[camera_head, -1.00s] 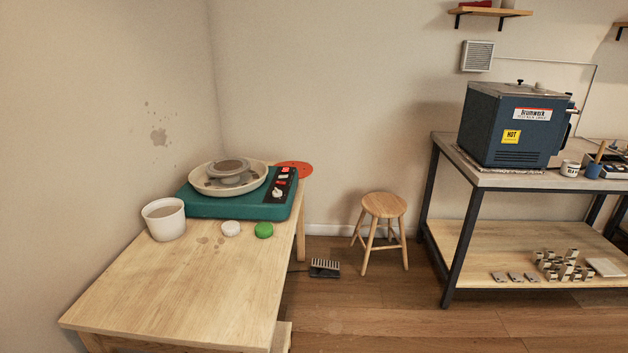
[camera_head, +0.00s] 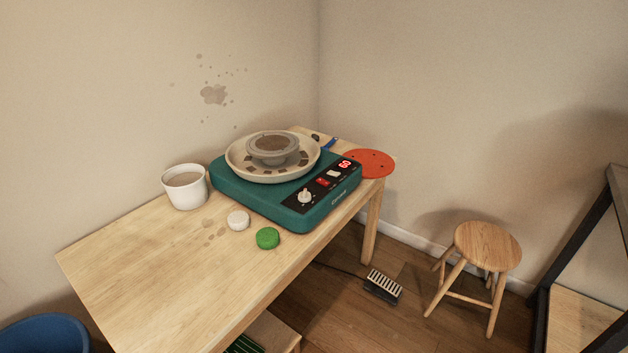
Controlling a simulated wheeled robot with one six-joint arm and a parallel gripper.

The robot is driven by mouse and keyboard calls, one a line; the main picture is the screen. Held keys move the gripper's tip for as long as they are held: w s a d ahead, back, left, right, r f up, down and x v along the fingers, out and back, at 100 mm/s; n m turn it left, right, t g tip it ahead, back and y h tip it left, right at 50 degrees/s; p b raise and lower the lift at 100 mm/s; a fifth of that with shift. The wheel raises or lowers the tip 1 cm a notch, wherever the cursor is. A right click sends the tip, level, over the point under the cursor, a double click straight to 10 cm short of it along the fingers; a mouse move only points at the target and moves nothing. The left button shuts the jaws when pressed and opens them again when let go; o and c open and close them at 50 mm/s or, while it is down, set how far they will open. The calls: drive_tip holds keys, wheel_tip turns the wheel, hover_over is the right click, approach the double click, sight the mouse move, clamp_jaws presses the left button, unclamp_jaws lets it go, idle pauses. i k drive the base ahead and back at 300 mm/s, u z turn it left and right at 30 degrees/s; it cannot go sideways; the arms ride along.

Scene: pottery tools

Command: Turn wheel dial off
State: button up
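The pottery wheel (camera_head: 250,207) is a low teal box on the far part of the wooden table. A round splash pan (camera_head: 240,170) with a grey wheel head (camera_head: 273,147) sits on top. Its black control panel, on the right of the top, carries a white dial (camera_head: 305,196), a red switch (camera_head: 323,182) and a red lit display (camera_head: 344,163). The dial's pointer setting is too small to read. My gripper is not in view.
On the wooden table (camera_head: 150,270) are a white bucket (camera_head: 185,187), a white lid (camera_head: 238,220), a green lid (camera_head: 268,238) and an orange disc (camera_head: 370,163). A foot pedal (camera_head: 383,286) and a stool (camera_head: 487,247) stand on the floor to the right. A blue bin (camera_head: 45,335) is at lower left.

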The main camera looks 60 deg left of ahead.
sight(304, 196)
drive_tip(key=u, duration=0.55)
drive_tip(key=i, duration=0.95)
drive_tip(key=u, duration=1.6)
drive_tip(key=i, duration=0.6)
drive_tip(key=u, duration=0.45)
